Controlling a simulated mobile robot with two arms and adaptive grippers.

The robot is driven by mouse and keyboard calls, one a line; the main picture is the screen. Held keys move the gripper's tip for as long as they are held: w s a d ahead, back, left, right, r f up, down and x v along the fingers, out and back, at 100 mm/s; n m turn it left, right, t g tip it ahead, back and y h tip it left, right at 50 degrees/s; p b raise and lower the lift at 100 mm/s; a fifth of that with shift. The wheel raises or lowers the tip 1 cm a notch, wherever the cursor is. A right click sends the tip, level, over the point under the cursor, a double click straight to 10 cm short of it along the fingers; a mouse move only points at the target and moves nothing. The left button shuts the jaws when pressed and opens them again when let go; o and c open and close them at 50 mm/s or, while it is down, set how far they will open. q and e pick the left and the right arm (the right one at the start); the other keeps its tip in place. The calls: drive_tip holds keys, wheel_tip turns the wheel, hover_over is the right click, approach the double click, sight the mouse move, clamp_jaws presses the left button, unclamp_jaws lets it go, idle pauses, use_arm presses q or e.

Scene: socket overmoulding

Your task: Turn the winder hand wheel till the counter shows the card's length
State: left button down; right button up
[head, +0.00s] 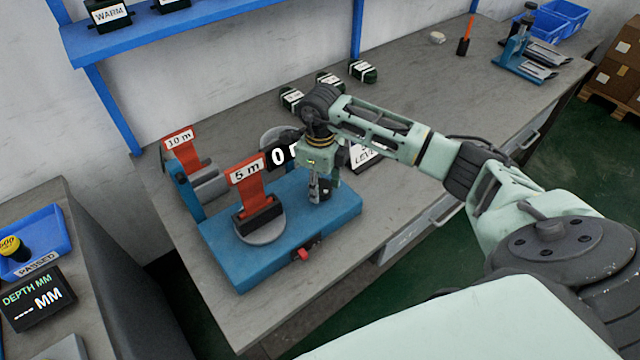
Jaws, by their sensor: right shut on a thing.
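The winder (235,265) is a blue base on the bench, with a grey disc under a dark block and an upright red piece marked "5 m" (248,195). The black counter (279,155) behind it shows a white "0"; my right arm hides the rest of its face. My right gripper (320,196) points down over the right part of the base and is shut on a small part there, which looks like the hand wheel's handle; the fingers mostly hide it. A white card (364,156) with black print lies behind, partly covered by my arm. My left gripper is out of view.
A second blue stand with a red "10 m" piece (181,150) stands left of the winder. Several dark green coils (363,71) lie behind my wrist. A depth display (38,299) and blue tray (35,235) are on the left table. The bench's right middle is fairly clear.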

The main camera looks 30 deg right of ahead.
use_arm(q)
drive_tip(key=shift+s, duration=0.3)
use_arm(e)
drive_tip(key=shift+c, duration=1.1)
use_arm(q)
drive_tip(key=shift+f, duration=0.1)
use_arm(e)
drive_tip(key=shift+a, duration=0.1)
